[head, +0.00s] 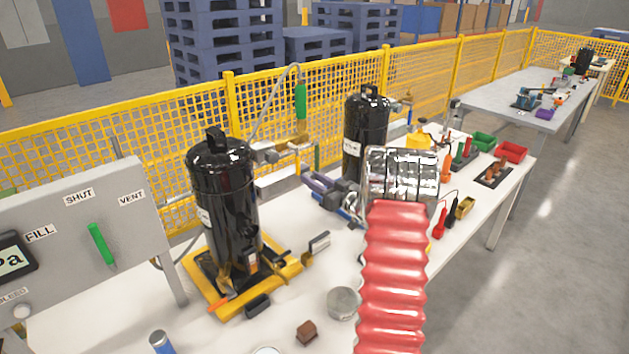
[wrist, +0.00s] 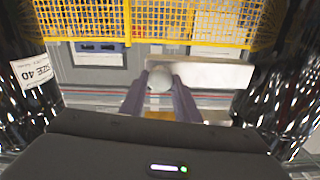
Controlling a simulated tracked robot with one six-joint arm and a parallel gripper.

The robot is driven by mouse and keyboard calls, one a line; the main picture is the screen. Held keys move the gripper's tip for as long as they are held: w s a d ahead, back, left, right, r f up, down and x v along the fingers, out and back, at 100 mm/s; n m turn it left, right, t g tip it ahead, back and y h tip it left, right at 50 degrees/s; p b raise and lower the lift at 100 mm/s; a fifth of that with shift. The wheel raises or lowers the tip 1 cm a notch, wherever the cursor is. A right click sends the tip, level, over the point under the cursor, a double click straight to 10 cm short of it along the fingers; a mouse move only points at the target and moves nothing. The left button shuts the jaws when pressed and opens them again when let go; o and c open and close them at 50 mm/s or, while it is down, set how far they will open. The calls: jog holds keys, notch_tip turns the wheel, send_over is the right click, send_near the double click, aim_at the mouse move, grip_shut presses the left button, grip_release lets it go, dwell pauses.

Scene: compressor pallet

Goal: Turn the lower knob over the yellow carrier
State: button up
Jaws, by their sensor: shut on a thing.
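The yellow carrier (head: 290,272) sits on the table under the nearer black compressor (head: 222,200). My gripper (head: 310,181) reaches in from the right, between this compressor and a second black compressor (head: 366,135). Its purple fingers (wrist: 160,82) are shut on a pale round knob (wrist: 160,76) in the wrist view. In the head view the knob cannot be made out at the fingertips. Brass fittings (head: 298,140) and a green handle (head: 301,100) stand higher up, beside the nearer compressor.
Dark compressor sides (wrist: 25,70) close in on both sides of the wrist view. A pale bar (wrist: 220,75) lies behind the knob. A grey panel (head: 70,225) stands at left. A metal cup (head: 343,303) and brown block (head: 307,332) are at the front. Yellow fencing runs behind.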

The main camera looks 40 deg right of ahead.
jog(key=m, duration=0.5)
jog(key=shift+s+d+f, duration=0.15)
jog(key=shift+f, duration=0.25)
jog(key=shift+m, duration=0.3)
jog(key=o, duration=1.1)
jog(key=shift+r, duration=0.2)
jog(key=shift+c, duration=0.2)
jog(key=s, duration=1.3)
jog(key=shift+s+d, duration=0.15)
jog(key=shift+s, duration=0.15)
